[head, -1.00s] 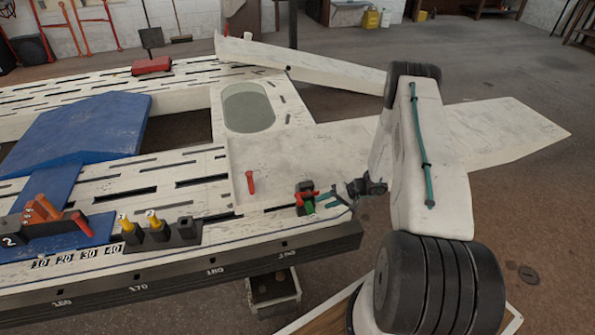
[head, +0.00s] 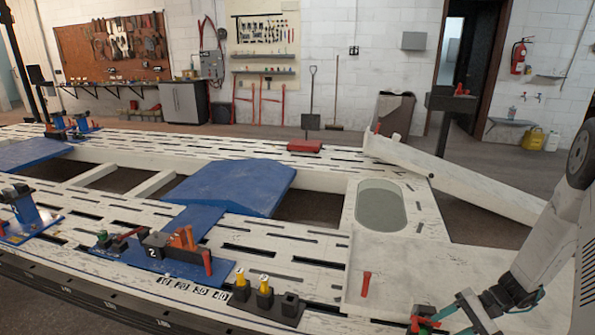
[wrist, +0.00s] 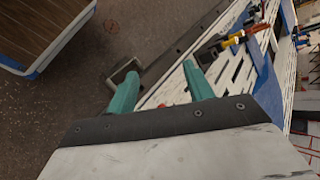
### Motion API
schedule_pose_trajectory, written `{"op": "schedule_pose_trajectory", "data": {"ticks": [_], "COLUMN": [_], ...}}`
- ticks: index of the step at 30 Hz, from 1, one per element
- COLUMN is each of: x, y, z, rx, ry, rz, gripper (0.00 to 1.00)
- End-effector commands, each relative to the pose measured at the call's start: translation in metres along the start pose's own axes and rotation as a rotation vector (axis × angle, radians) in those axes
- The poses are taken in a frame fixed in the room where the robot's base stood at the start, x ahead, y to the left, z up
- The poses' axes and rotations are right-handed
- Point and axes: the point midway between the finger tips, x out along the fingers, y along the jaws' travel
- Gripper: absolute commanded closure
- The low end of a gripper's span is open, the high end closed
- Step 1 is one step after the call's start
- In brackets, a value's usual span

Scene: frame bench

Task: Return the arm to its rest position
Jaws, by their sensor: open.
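My arm reaches in from the right edge of the head view, and my gripper (head: 462,312) is at the bottom right, by the near edge of the white frame bench (head: 400,262). Its teal fingers are partly cut off there by the lower picture edge. In the wrist view the fingers of my gripper (wrist: 160,85) stand apart with nothing between them.
A red peg (head: 366,284) stands on the bench plate. A wooden-topped box (wrist: 40,28) stands beside the bench. Dark floor between looks clear.

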Motion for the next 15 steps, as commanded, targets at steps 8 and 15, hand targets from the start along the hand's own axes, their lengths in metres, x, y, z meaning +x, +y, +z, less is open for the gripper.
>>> {"op": "schedule_pose_trajectory", "data": {"ticks": [8, 15], "x": [-0.046, -0.073], "y": [-0.082, -0.126], "z": [0.102, 0.189], "rx": [-0.021, -0.067], "ry": [-0.072, -0.052], "rz": [0.251, 0.468], "gripper": [0.48, 0.48]}}
